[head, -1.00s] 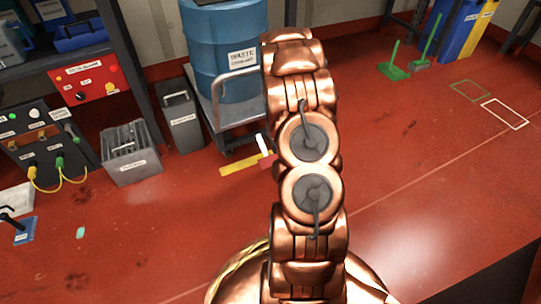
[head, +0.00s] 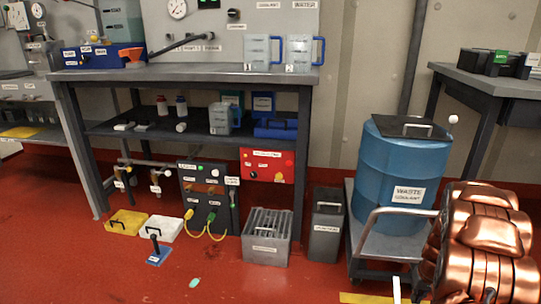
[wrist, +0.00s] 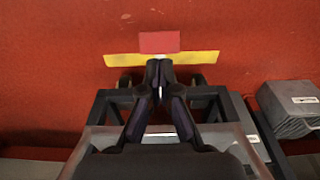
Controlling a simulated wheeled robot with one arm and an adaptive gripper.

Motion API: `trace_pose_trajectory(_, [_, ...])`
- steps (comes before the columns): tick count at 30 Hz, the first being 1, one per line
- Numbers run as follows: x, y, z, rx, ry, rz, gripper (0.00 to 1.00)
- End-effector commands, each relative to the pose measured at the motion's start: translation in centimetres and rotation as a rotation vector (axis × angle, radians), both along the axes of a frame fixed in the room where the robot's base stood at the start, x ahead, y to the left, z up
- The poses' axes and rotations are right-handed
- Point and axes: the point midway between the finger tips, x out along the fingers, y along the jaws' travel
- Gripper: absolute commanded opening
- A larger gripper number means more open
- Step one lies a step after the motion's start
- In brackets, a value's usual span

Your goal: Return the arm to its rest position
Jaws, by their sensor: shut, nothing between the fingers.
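My copper arm (head: 485,245) stands at the right edge of the head view, in front of the waste coolant trolley. My gripper is out of sight there. In the wrist view my gripper (wrist: 159,70) is shut and empty, its dark fingertips together. It points toward the red floor (wrist: 60,60), where a yellow strip (wrist: 120,60) and a red patch (wrist: 158,42) show beyond the tips. Part of a dark-framed trolley (wrist: 105,105) shows behind the fingers.
The blue waste drum (head: 400,170) stands on a trolley (head: 375,225) left of my arm. A grey bin (head: 326,225), a slotted grey box (head: 266,237) and a shelved workbench (head: 180,73) stand further left. A second bench (head: 490,80) is at the back right. The front floor is mostly open.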

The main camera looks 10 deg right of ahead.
Motion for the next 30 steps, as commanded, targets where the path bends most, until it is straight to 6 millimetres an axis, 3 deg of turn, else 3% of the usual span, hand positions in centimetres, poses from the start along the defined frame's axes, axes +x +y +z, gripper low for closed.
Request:
trace_pose_trajectory(5, [0.4, 2.5, 6.1, 0.005, 0.006, 0.020, 0.00])
trace_pose_trajectory(16, [-0.5, 11.6, 22.6, 0.034, 0.043, 0.078, 0.00])
trace_pose_trajectory(30, [-5.9, 22.8, 41.1, 0.065, 0.103, 0.157, 0.00])
